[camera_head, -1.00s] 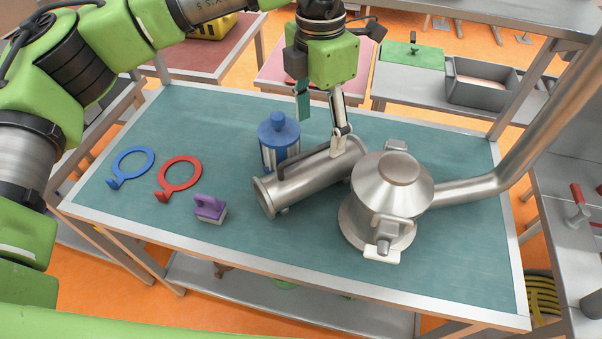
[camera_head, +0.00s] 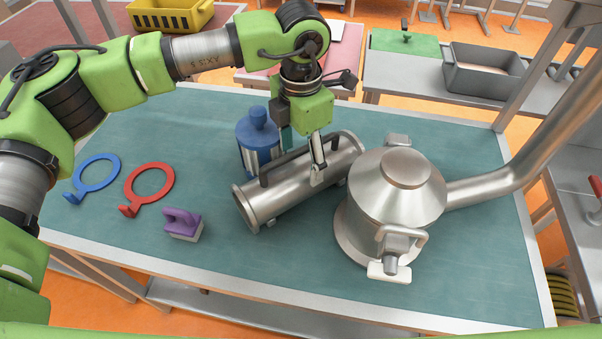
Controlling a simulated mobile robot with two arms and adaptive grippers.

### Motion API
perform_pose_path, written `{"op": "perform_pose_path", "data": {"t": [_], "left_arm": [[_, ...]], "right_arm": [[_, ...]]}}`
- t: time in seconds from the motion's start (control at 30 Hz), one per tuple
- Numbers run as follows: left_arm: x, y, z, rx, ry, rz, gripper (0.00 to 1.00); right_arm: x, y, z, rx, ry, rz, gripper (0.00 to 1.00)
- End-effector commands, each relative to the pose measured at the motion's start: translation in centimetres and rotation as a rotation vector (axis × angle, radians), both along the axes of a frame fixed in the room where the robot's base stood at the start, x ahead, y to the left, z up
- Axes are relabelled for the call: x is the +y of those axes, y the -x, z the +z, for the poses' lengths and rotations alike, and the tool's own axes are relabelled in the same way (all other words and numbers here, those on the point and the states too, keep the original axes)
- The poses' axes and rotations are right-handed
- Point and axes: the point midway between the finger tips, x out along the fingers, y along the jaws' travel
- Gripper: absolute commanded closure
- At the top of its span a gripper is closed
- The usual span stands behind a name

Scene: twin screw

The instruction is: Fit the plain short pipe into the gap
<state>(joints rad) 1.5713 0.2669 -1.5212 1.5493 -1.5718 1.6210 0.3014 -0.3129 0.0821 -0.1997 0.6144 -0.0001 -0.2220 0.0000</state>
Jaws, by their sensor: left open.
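A short metal pipe (camera_head: 275,203) with flanged ends and a dark bar handle (camera_head: 285,162) along its top lies on the teal workbench. It slants from lower left to upper right, and its right end is close beside a metal domed housing (camera_head: 398,185). My left gripper (camera_head: 303,160) is open and points down over the pipe's middle. One pale finger is in front of the handle, and the darker finger is behind it, its tip hidden. Contact with the handle cannot be told. The gap cannot be made out clearly. My right gripper is not in view.
A blue-topped canister (camera_head: 257,138) stands just behind the pipe. A purple-handled brush (camera_head: 183,223), a red ring (camera_head: 149,183) and a blue ring (camera_head: 96,173) lie to the left. A large metal tube (camera_head: 500,183) runs right from the housing. The bench's front is clear.

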Motion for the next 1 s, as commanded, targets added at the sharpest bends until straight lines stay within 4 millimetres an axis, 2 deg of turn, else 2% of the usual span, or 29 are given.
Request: {"op": "perform_pose_path", "data": {"t": [0.27,0.4,0.57,0.83,0.87,1.0], "left_arm": [[0.0,0.1,-2.1,0.004,-0.001,0.000,0.34],[0.0,0.1,-4.0,0.005,-0.002,0.000,0.34],[0.0,-0.1,-6.2,0.002,0.000,0.001,0.34],[0.0,-0.1,-6.7,0.000,0.000,0.000,0.34],[0.0,-0.1,-6.7,0.000,0.000,0.000,0.39],[0.0,-0.1,-6.6,-0.001,0.001,0.000,0.76]], "right_arm": [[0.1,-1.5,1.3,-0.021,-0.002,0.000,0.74],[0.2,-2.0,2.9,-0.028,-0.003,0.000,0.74],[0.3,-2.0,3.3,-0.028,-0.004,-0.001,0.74],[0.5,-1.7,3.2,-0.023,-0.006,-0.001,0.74],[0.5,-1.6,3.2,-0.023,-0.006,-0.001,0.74],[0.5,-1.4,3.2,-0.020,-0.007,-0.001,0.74]]}}
